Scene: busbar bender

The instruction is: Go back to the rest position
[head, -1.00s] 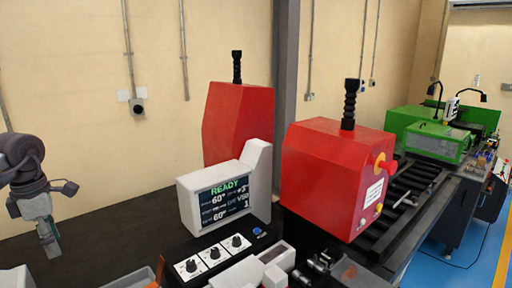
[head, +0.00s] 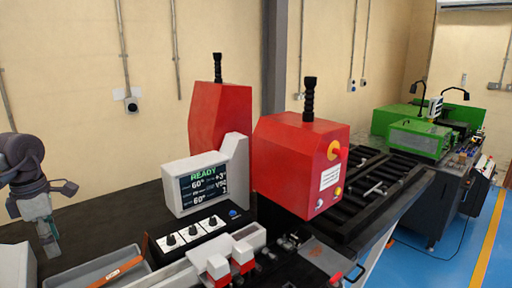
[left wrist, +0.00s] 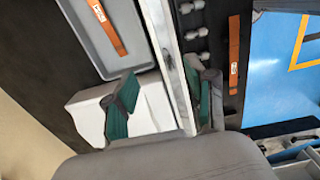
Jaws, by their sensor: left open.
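My left gripper (head: 46,240) hangs at the left of the head view, pointing down beside the grey tray. In the left wrist view its two green-padded fingers (left wrist: 160,108) stand apart with nothing between them. The busbar bender has two red housings (head: 298,165) and a white display (head: 204,186) that reads READY. An orange-brown bar (head: 120,271) lies in the grey tray and also shows in the left wrist view (left wrist: 104,27). A second orange bar (left wrist: 234,55) lies outside the tray there. My right gripper is not in view.
The control panel with black knobs (head: 189,235) stands in front of the display. A grey tray (head: 66,284) is at the lower left. A green machine (head: 419,139) stands on a bench at the back right. Blue floor (head: 440,262) is clear at the right.

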